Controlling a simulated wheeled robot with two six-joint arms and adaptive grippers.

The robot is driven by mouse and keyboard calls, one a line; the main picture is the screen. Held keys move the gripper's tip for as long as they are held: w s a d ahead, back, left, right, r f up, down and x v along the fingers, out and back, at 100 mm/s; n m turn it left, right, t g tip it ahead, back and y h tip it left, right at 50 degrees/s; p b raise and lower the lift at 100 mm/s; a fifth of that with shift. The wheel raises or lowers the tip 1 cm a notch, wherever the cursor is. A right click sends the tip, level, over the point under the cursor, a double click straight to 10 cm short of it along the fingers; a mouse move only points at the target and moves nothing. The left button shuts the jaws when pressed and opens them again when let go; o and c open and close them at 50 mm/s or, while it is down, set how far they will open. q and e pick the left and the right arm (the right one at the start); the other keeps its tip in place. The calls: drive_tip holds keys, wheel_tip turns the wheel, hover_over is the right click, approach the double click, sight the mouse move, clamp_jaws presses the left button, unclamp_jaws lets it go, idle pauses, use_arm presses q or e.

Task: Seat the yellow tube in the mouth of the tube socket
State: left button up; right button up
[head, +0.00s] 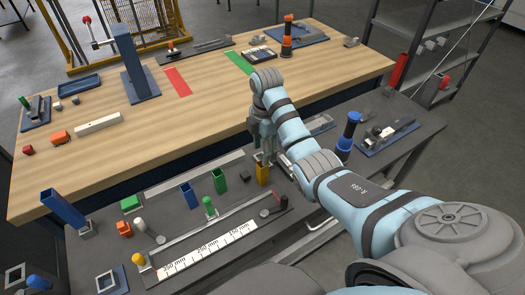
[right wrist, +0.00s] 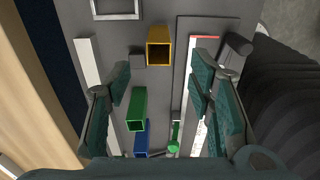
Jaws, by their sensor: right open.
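My left gripper is not in view.
A ruler fixture (head: 215,245) with a green-topped slider lies in front. A tall blue tube (head: 62,208) leans at far left. The wooden table (head: 190,125) stands behind.

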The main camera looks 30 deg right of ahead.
sight(261, 172)
wheel_tip(261, 172, up, 4)
drive_tip(key=p, duration=0.2)
drive_tip(key=shift+y, duration=0.5)
drive_tip(key=f+b, duration=0.3)
drive_tip(key=f, duration=0.2)
drive_tip(key=f+b, duration=0.3)
drive_tip(key=f, duration=0.2)
drive_tip(key=f+b, duration=0.3)
drive_tip(key=f, duration=0.1)
drive_tip(key=shift+a+f+b, duration=0.3)
drive_tip(key=shift+f, duration=0.1)
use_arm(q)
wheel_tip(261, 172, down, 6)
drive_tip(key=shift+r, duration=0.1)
use_arm(e)
clamp_jaws()
